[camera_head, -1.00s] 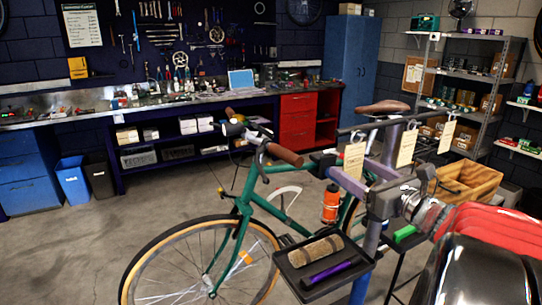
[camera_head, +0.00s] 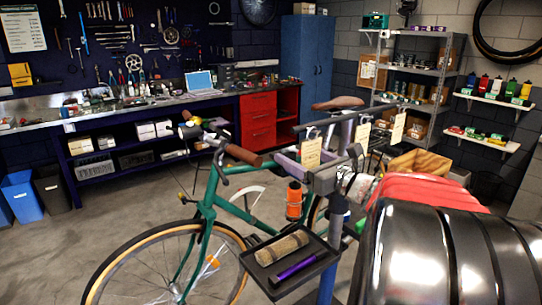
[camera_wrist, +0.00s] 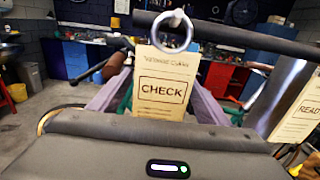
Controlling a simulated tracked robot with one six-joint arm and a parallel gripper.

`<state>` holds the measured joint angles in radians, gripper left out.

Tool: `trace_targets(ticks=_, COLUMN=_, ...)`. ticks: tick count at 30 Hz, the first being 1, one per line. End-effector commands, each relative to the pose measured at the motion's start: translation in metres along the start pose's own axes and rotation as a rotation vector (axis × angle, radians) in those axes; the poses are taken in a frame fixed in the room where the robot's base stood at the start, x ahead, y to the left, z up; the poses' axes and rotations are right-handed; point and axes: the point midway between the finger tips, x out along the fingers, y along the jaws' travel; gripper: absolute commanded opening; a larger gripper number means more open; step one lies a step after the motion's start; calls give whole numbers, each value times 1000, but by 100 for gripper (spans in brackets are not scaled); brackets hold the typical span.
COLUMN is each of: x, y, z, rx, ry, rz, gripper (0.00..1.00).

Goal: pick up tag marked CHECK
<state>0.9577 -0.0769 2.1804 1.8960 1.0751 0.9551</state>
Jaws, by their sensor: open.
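The CHECK tag (camera_wrist: 163,88) is a cream card hanging by a metal ring from a dark horizontal bar, upright and large in the wrist view. In the head view it is the leftmost hanging tag (camera_head: 311,153). My gripper (camera_wrist: 160,104) is open and empty, its lavender fingers spread left and right of the tag. In the head view my gripper (camera_head: 316,166) is low at the left end of the bar, close to the tag. Whether the fingers touch the card cannot be told. A READY tag (camera_wrist: 298,112) hangs to the right.
The dark bar (camera_head: 350,127) crosses just above the fingers. Two other tags (camera_head: 362,136) (camera_head: 398,128) hang to the right. A green bicycle (camera_head: 205,215) and a black tray (camera_head: 290,262) stand close below. A workbench (camera_head: 120,115) lines the back wall.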

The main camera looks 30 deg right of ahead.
Motion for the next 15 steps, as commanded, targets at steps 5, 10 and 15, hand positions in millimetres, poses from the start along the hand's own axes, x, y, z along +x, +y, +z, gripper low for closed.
trace_targets(ticks=5, x=0, y=0, z=0, rx=0, ry=0, rz=-1, gripper=70)
trace_targets(ticks=10, x=0, y=0, z=0, rx=0, ry=0, rz=-1, gripper=70)
trace_targets(ticks=15, x=0, y=0, z=0, rx=0, ry=0, rz=-1, gripper=70)
